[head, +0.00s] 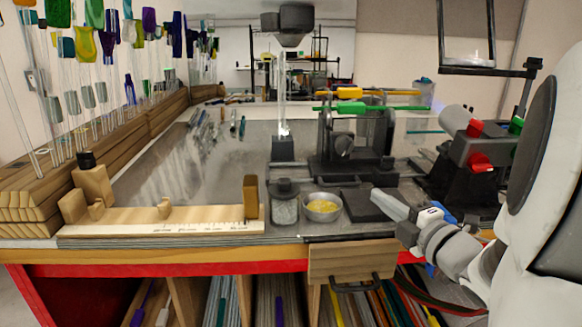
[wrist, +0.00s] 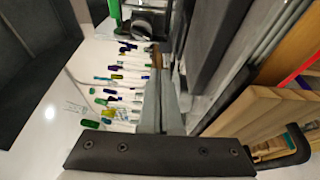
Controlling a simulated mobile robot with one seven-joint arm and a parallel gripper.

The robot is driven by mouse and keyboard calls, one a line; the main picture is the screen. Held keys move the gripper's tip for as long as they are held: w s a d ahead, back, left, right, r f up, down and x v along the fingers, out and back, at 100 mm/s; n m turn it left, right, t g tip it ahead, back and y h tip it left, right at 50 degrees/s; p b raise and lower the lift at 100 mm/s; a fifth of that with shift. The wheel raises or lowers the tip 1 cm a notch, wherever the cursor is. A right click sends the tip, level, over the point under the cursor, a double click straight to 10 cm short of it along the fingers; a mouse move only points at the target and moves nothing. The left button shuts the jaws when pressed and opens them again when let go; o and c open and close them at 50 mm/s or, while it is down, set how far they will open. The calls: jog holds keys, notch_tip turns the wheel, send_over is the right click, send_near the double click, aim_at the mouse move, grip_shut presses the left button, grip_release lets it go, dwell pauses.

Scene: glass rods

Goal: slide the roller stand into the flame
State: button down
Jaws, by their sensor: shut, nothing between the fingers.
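The roller stand (head: 345,150) is a dark frame on a flat base at the back centre of the bench. My gripper (head: 376,197) is in front of the stand, low over a dark block, apart from the stand. In the wrist view its fingers (wrist: 158,75) are together and empty.
A yellow-filled bowl (head: 322,207) and a grey container (head: 285,208) stand left of my gripper. A wooden ruler board (head: 160,222) lies at the front left. Racks of coloured glass rods (head: 110,140) line the left. A drawer (head: 352,260) sits below the front edge.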

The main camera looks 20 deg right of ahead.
aim_at(349, 161)
jog(key=w+a, duration=0.1)
jog(key=w, duration=1.2)
jog(key=w+a, duration=0.1)
jog(key=w, duration=0.5)
jog(key=shift+w+a, duration=0.3)
jog(key=shift+w, duration=0.05)
jog(key=d, duration=0.2)
jog(key=s+d, duration=0.1)
jog(key=d, duration=0.2)
jog(key=shift+b, duration=0.4)
jog(key=shift+a, duration=0.1)
jog(key=shift+s, duration=0.15)
